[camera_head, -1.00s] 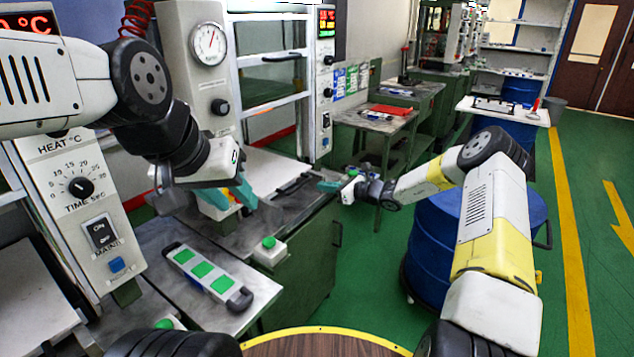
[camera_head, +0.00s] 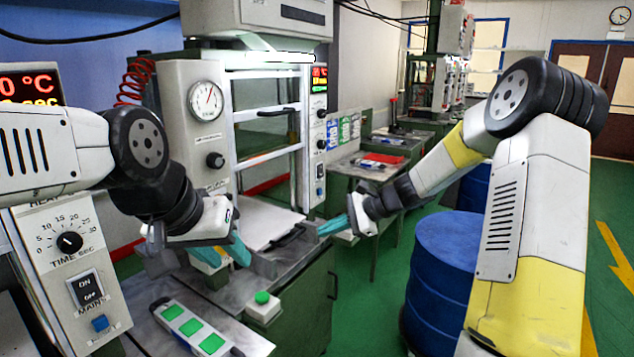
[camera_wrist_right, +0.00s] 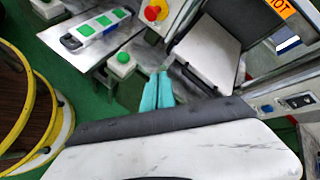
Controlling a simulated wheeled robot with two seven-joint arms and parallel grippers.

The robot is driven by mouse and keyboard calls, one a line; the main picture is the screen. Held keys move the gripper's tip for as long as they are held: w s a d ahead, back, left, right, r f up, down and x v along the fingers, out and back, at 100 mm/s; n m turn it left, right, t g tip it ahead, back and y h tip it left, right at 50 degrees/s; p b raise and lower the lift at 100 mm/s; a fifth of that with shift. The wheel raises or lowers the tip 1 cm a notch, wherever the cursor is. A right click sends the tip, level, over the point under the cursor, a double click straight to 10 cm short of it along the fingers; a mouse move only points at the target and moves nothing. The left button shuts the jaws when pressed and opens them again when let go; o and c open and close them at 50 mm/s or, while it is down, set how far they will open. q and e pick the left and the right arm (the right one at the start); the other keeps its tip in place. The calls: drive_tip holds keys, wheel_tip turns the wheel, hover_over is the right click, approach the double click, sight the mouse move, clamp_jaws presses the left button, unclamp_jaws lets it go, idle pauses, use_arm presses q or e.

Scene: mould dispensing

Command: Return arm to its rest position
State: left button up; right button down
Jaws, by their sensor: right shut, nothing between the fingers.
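My right gripper (camera_head: 332,225) is shut and empty, its teal fingers pointing left in the head view, in front of the press bench's right side. In the right wrist view the same gripper (camera_wrist_right: 158,91) has its two teal fingers together with nothing between them. My right arm stretches in from the right, its forearm running down to the left. My left gripper (camera_head: 224,253) hangs by the front of the press bench, its teal fingers spread apart. No held object shows in it; part of it is hidden by its wrist.
The press (camera_head: 255,128) with gauge stands behind the bench. A panel with three green pads (camera_head: 193,328) and a green button box (camera_head: 263,307) lie in front. A blue drum (camera_head: 440,280) stands beside my right arm.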

drive_tip(key=s+d+r+n+t+h, duration=0.1)
drive_tip(key=s+d+r+n+h, duration=0.1)
drive_tip(key=s, duration=0.7)
drive_tip(key=s+d+r+n+t+h, duration=0.1)
drive_tip(key=s+d+r+n+h, duration=0.2)
drive_tip(key=s, duration=0.7)
drive_tip(key=s+d+r+n+h, duration=0.3)
drive_tip(key=s+d+r+n, duration=0.3)
drive_tip(key=s+n, duration=0.3)
drive_tip(key=shift+s+r+t, duration=0.4)
drive_tip(key=shift+s+r, duration=0.3)
drive_tip(key=shift+r, duration=0.1)
